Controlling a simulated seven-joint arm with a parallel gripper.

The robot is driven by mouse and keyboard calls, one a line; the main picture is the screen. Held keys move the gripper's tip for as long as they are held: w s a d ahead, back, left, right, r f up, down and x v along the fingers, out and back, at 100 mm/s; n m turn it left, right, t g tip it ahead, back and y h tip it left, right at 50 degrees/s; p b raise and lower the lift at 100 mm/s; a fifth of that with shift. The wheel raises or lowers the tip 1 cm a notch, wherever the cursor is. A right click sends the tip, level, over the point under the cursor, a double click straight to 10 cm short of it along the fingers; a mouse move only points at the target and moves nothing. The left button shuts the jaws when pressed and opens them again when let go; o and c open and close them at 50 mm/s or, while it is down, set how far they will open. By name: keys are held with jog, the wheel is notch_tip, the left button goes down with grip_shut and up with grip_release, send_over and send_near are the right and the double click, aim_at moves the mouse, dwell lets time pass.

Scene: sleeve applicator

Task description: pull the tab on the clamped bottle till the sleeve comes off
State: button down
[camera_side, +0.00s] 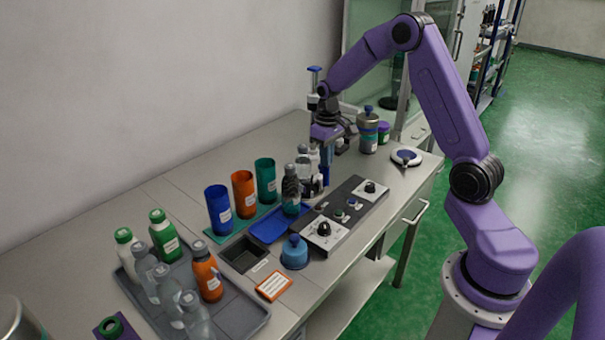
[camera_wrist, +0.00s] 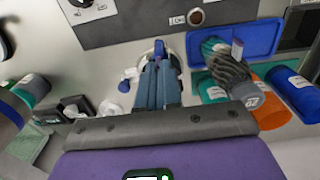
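A bottle with a dark ribbed sleeve, grey cap and teal lower part (camera_side: 291,190) stands upright at the blue tray in the side view. No clamp can be made out clearly. My gripper (camera_side: 326,172) points down over the bench, beyond and to the right of this bottle, apart from it. In the wrist view its blue fingers (camera_wrist: 160,65) lie close together; whether something is between them cannot be made out.
Blue (camera_side: 219,211), orange (camera_side: 244,195) and teal (camera_side: 265,182) cups stand left of the blue tray (camera_side: 266,227). A control panel (camera_side: 345,216) lies in front. A grey tray (camera_side: 238,318) holds several bottles.

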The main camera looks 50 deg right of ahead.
jog(key=shift+s+r, duration=0.15)
jog(key=shift+r, duration=0.8)
jog(key=shift+s+r, duration=0.1)
jog(key=shift+r, duration=0.85)
jog(key=shift+s, duration=2.7)
jog(key=a, duration=2.8)
